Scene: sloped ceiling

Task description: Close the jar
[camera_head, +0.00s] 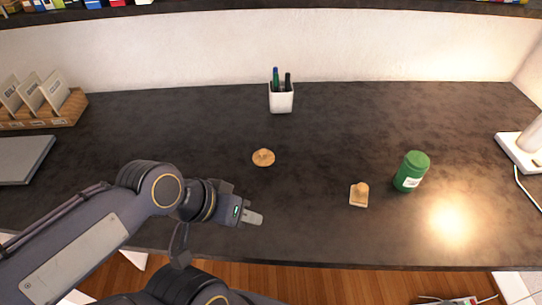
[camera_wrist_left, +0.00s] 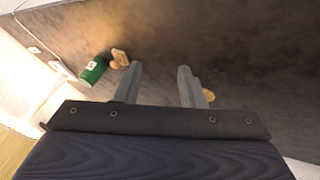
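A green jar (camera_head: 409,176) with a white label stands on the right part of the dark counter; it also shows in the left wrist view (camera_wrist_left: 93,70). Its top looks green, and I cannot tell whether it is open. A round wooden lid with a knob (camera_head: 263,158) lies mid-counter. A squarish wooden lid with a knob (camera_head: 359,195) lies just left of the jar. My left gripper (camera_head: 253,218) is over the counter's front part, nearer the front edge than the round lid; the left wrist view shows its fingers (camera_wrist_left: 158,75) apart and empty. My right gripper is not in view.
A white pen cup (camera_head: 281,98) stands at the back middle. A wooden card holder (camera_head: 62,110) and a grey slab (camera_head: 24,158) are at the left. A white lamp base (camera_head: 518,150) stands at the far right. The counter between the lids is clear.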

